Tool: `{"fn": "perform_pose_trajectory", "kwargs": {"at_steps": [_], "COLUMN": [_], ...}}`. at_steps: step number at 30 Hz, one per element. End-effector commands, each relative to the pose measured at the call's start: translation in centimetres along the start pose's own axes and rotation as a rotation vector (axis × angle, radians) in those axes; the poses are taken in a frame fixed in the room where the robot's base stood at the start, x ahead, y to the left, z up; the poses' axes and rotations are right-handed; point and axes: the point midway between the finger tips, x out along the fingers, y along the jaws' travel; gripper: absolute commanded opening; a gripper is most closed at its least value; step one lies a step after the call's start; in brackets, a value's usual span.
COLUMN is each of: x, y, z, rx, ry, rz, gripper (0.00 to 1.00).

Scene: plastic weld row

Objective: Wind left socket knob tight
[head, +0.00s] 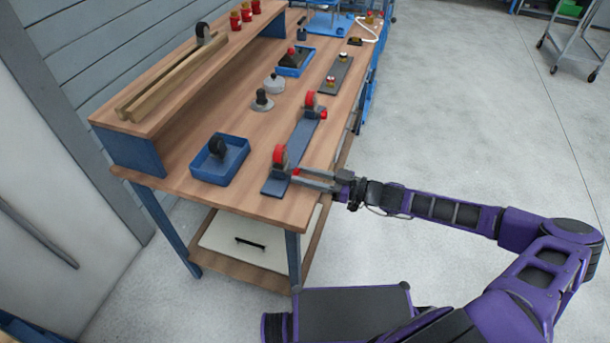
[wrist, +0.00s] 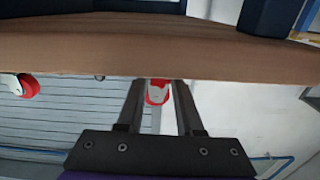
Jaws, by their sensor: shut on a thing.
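The blue-grey base strip (head: 303,138) lies along the front edge of the bench. It bears two red ring-shaped sockets, the near one (head: 279,155) and the far one (head: 310,99). A small red knob (head: 296,171) sticks out from the near, left socket. My gripper (head: 298,175) reaches in from the right with its fingers at this knob. In the wrist view my gripper (wrist: 158,86) has a red part (wrist: 157,95) between its fingers, and it is shut on the knob. The knob is partly hidden.
A blue tray (head: 207,176) with a black wheel stands left of the near socket. Grey round parts (head: 274,84), another blue tray (head: 297,70) and a dark strip (head: 335,76) stand farther back. A raised shelf (head: 180,80) bears wooden rails.

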Motion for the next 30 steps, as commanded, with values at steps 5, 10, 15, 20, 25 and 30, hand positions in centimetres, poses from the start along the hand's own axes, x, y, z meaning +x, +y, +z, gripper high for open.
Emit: {"fn": "perform_pose_trajectory", "kwargs": {"at_steps": [5,10,15,20,25,30], "x": [-0.02,-0.02,-0.03,-0.03,-0.03,-0.03], "y": [0.01,0.01,0.02,0.03,0.02,0.03], "z": [0.01,0.02,0.03,0.02,0.0,0.0], "rx": [0.001,0.026,0.104,0.214,0.336,0.44], "ry": [0.0,0.0,0.0,0.0,0.0,0.0], "rz": [0.0,0.0,0.001,0.001,0.001,0.001], "gripper": [0.0,0.0,0.0,0.0,0.0,0.0]}}
